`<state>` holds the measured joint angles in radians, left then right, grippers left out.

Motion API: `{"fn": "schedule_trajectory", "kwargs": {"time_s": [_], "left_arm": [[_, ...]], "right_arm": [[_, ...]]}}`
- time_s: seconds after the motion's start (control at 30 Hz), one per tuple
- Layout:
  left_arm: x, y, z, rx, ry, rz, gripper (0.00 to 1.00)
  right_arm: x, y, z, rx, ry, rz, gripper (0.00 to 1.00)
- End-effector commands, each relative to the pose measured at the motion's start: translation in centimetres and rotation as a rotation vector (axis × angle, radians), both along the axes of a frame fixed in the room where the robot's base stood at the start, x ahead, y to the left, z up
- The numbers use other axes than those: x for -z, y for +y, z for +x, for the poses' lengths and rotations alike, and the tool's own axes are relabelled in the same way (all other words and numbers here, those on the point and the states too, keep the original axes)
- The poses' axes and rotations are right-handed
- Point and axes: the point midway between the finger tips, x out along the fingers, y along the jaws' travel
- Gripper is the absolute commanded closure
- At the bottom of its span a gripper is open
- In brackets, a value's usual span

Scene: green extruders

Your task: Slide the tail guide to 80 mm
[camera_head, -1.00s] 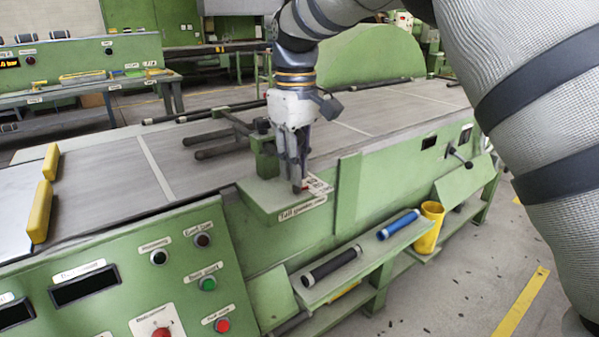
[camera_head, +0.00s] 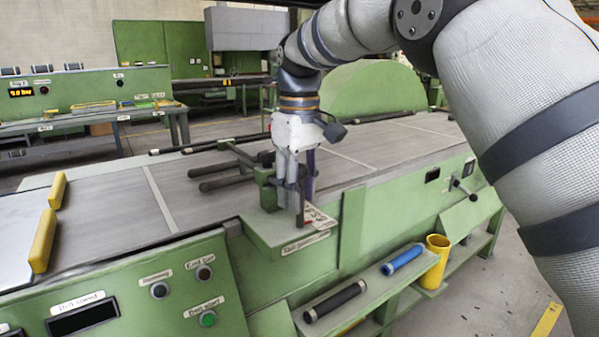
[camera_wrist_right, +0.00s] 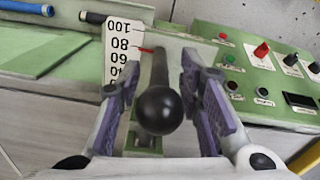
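The tail guide's dark lever with a round black knob (camera_wrist_right: 160,110) stands upright between the purple-padded fingers of my right gripper (camera_wrist_right: 165,108). The fingers look apart, one on each side of the knob; contact is not clear. A white scale (camera_wrist_right: 120,55) shows 100, 80, 60 and lower figures, and a red pointer (camera_wrist_right: 146,50) lies close to the 80. In the head view my right gripper (camera_head: 296,180) points down over the lever (camera_head: 300,207) beside the green guide block (camera_head: 266,187) with its dark rods (camera_head: 222,168). My left gripper is out of view.
The labelled green ledge (camera_head: 290,232) projects from the machine's front. Below it, a shelf holds a black roll (camera_head: 335,300), a blue roll (camera_head: 402,258) and a yellow cup (camera_head: 436,262). A control panel (camera_head: 130,305) with buttons is at lower left. Yellow blocks (camera_head: 44,240) lie on the bed.

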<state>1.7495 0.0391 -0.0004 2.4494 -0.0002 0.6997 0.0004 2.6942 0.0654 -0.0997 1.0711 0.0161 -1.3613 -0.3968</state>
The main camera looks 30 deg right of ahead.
Motion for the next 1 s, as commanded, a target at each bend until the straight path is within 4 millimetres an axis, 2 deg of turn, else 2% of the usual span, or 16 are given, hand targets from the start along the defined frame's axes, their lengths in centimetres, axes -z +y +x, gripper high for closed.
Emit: {"fn": "schedule_trajectory", "kwargs": {"time_s": [0.03, 0.2, 0.4, 0.57, 1.0], "left_arm": [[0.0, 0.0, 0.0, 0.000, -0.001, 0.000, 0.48], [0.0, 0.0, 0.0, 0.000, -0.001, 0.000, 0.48], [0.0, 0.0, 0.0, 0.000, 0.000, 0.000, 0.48], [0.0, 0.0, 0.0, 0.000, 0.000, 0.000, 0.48], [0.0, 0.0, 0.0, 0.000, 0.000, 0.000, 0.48]], "right_arm": [[-1.5, 0.0, 0.1, 0.000, -0.007, 0.000, 0.67], [-6.5, 0.0, 0.2, -0.001, -0.008, -0.001, 0.67], [-9.4, 0.0, 0.1, -0.001, -0.003, -0.001, 0.67], [-10.1, 0.0, 0.0, -0.001, 0.000, 0.000, 0.67], [-10.2, 0.0, 0.0, 0.000, -0.001, 0.000, 0.67]]}}
